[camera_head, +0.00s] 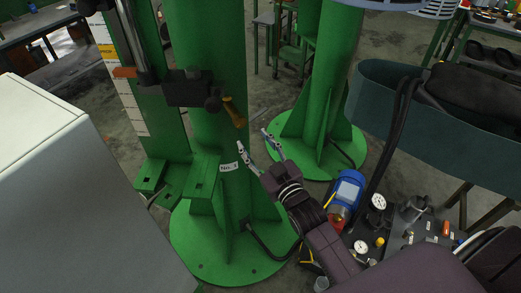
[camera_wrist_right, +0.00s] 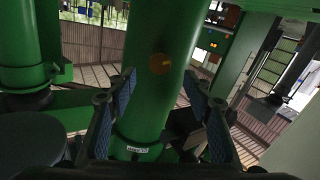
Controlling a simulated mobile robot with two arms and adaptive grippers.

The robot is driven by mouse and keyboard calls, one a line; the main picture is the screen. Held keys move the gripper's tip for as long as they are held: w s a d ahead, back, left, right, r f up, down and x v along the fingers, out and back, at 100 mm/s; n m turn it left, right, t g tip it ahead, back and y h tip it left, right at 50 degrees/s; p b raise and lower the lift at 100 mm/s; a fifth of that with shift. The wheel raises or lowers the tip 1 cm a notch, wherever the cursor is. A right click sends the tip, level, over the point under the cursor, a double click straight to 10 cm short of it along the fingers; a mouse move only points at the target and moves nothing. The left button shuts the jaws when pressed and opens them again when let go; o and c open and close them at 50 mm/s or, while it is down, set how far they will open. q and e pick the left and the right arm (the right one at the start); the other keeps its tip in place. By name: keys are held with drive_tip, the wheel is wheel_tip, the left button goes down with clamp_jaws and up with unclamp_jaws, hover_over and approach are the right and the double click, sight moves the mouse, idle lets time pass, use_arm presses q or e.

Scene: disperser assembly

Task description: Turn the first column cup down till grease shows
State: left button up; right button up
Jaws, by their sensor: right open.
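The first green column (camera_head: 207,65) stands at the left of centre in the head view. A brass-coloured cup (camera_head: 233,112) sticks out from its right side. No grease can be made out. My left gripper is not in view.
A second green column (camera_head: 331,60) stands behind to the right. A white cabinet (camera_head: 60,190) fills the lower left. A blue motor (camera_head: 347,190) and gauges (camera_head: 379,202) sit at the lower right. A dark block (camera_head: 187,88) sits beside the cup.

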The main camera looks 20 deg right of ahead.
drive_tip(key=s, duration=0.3)
drive_tip(key=shift+s+d, duration=0.15)
drive_tip(key=shift+s, duration=0.1)
idle(0.5)
drive_tip(key=s+f+g, duration=0.3)
drive_tip(key=s+f, duration=0.1)
drive_tip(key=f, duration=0.8)
drive_tip(key=s+f+g, duration=0.2)
drive_tip(key=s+f, duration=0.2)
drive_tip(key=f, duration=0.8)
drive_tip(key=s+f+g, duration=0.3)
drive_tip(key=s+f, duration=0.1)
drive_tip(key=f, duration=0.8)
drive_tip(key=s+f+g, duration=0.3)
drive_tip(key=s+f, duration=0.4)
drive_tip(key=s, duration=0.4)
drive_tip(key=s+d+f+g+h, duration=0.1)
drive_tip(key=s+f+g, duration=0.2)
drive_tip(key=s+f, duration=0.4)
drive_tip(key=s+d+f+g, duration=0.1)
drive_tip(key=s+f+g, duration=0.2)
drive_tip(key=s+f, duration=0.4)
drive_tip(key=s, duration=0.9)
drive_tip(key=shift+s+d+f+m+h+b, duration=0.2)
drive_tip(key=shift+f+m+h+b, duration=0.1)
drive_tip(key=shift+m, duration=0.1)
